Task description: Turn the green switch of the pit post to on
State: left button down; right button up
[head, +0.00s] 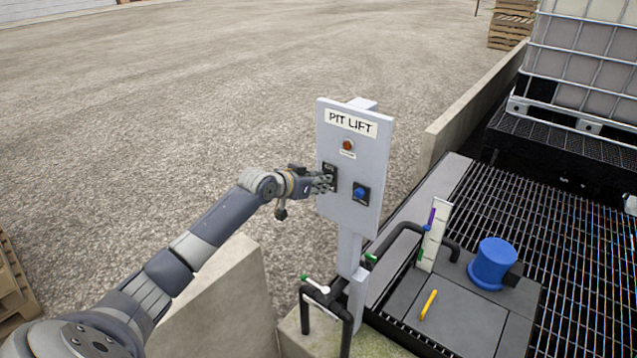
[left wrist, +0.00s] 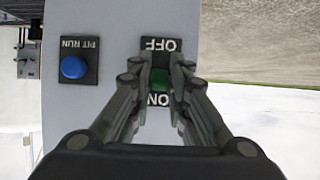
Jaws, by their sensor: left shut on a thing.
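The pit post carries a pale grey panel (head: 351,200) with a "PIT LIFT" label. My left gripper (head: 326,183) is at the left switch of this panel. In the left wrist view my left gripper (left wrist: 160,88) has its fingers on both sides of the green switch (left wrist: 160,76) and is shut on it. The switch plate (left wrist: 160,45) reads "OFF" and "ON", upside down in this view. The fingers cover part of the switch, so its exact turn is hard to tell. My right gripper is not in view.
A blue "PIT RUN" button (head: 360,192) sits right of the switch, below an amber lamp (head: 347,145). Pipes with valve handles (head: 315,285) stand by the post's foot. A low concrete wall (head: 225,305), a blue cylinder (head: 492,263) and a grating (head: 560,230) lie nearby. Gravel behind is open.

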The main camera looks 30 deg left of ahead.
pick_arm(q)
jog(key=shift+w+r+g, duration=0.1)
jog(key=shift+r+g, duration=0.1)
jog(key=shift+g, duration=0.1)
dwell(0.4)
jog(key=c, duration=1.5)
grip_release()
jog(key=shift+f, duration=0.1)
jog(key=shift+v, duration=6)
jog(key=shift+a, duration=0.1)
